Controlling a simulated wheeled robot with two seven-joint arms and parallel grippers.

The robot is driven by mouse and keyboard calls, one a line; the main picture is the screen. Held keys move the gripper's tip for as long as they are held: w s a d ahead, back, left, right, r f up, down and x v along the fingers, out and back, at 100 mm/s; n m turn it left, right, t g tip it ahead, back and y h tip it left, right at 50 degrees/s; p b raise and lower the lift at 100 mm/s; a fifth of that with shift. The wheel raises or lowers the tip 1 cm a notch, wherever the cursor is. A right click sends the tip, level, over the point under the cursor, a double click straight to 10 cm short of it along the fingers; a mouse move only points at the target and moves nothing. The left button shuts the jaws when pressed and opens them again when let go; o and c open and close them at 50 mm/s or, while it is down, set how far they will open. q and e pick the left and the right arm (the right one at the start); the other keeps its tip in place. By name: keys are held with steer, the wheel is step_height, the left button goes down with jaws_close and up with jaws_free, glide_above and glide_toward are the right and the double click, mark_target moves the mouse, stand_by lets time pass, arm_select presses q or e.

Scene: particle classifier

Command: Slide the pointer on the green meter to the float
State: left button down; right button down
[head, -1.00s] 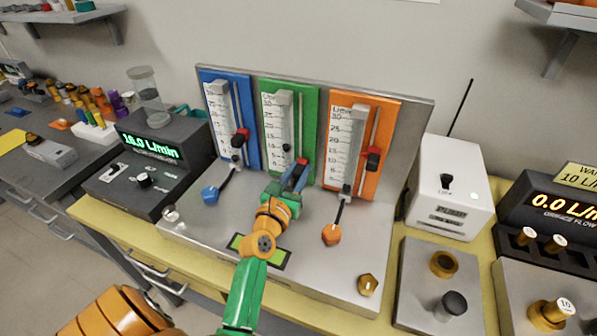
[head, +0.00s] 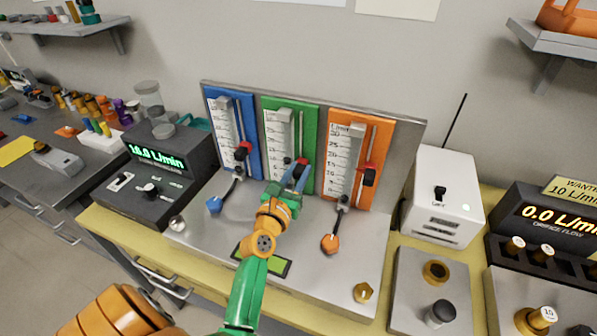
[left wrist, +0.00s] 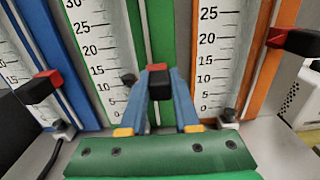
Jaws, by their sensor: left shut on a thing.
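The green meter (head: 268,133) is the middle of three upright panels and also shows in the left wrist view (left wrist: 161,30). Its small dark float (left wrist: 128,80) sits near the 10 mark in its tube. Its pointer (left wrist: 158,81), a black block with a red top, is on the slot right of the scale, at about the float's height in the picture. My left gripper (head: 299,166) reaches up to it from below. In the left wrist view its blue fingers (left wrist: 159,92) are shut on the pointer from both sides. My right gripper is out of view.
Blue (head: 250,110) and orange (head: 382,140) meters flank the green one, with pointers (head: 242,152) (head: 369,174) jutting out. Blue (head: 214,205) and orange (head: 329,243) knobs stand on the metal base. A white box (head: 445,195) with an antenna is to the right.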

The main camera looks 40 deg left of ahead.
mark_target(296, 177)
arm_select(q)
steer(key=c, duration=1.1)
jaws_free()
steer(key=shift+o, duration=0.9)
steer(key=shift+w+f, duration=0.1)
steer(key=v, duration=0.7)
steer(key=shift+a, duration=0.1)
